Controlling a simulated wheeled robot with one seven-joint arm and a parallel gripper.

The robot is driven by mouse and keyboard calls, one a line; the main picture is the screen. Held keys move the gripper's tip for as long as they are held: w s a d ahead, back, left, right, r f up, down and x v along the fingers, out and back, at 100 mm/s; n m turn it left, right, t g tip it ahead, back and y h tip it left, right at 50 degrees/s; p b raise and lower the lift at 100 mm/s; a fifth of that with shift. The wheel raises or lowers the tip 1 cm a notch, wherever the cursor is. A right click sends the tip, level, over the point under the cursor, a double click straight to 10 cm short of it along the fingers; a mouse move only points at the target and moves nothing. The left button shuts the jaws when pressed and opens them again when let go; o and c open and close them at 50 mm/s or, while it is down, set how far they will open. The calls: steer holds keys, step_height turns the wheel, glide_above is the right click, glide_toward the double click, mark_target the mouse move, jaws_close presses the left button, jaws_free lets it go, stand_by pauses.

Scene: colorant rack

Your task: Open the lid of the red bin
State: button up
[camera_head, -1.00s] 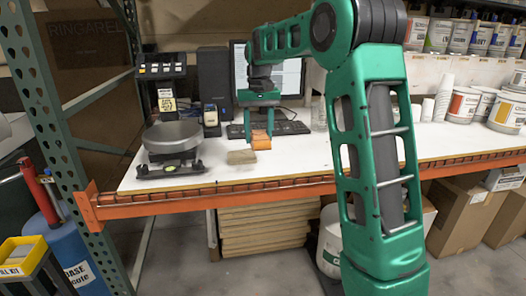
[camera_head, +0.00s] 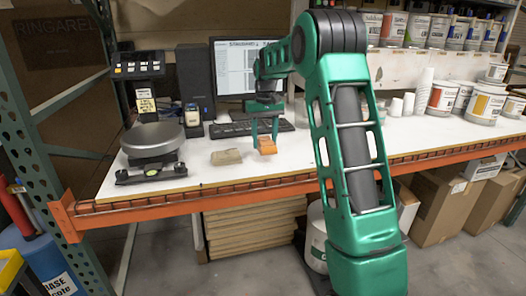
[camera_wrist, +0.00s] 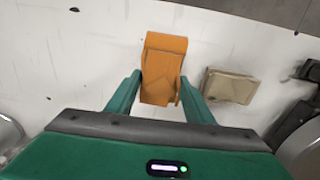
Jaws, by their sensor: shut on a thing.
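I see nothing that I can clearly tell to be a red bin with a lid. My gripper (camera_head: 265,139) points down over the white worktop, with its green fingers on either side of an orange block (camera_head: 266,147). In the wrist view, my gripper (camera_wrist: 160,78) is shut on the orange block (camera_wrist: 163,65), which has an angular, stepped shape. The head view does not show clearly whether the block touches the worktop. A tan block (camera_head: 227,157) lies just left of it in the head view; the same tan block (camera_wrist: 229,86) is right of it in the wrist view.
A scale (camera_head: 152,141) stands on the left of the worktop (camera_head: 400,135). A monitor (camera_head: 238,68) and keyboard (camera_head: 240,128) are behind my gripper. White tubs (camera_head: 484,103) stand at the right. Cardboard boxes (camera_head: 440,205) and a white bucket (camera_head: 316,240) are below.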

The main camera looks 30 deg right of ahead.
steer(key=shift+f, duration=2)
steer(key=o, duration=1)
steer(key=shift+f, duration=0.1)
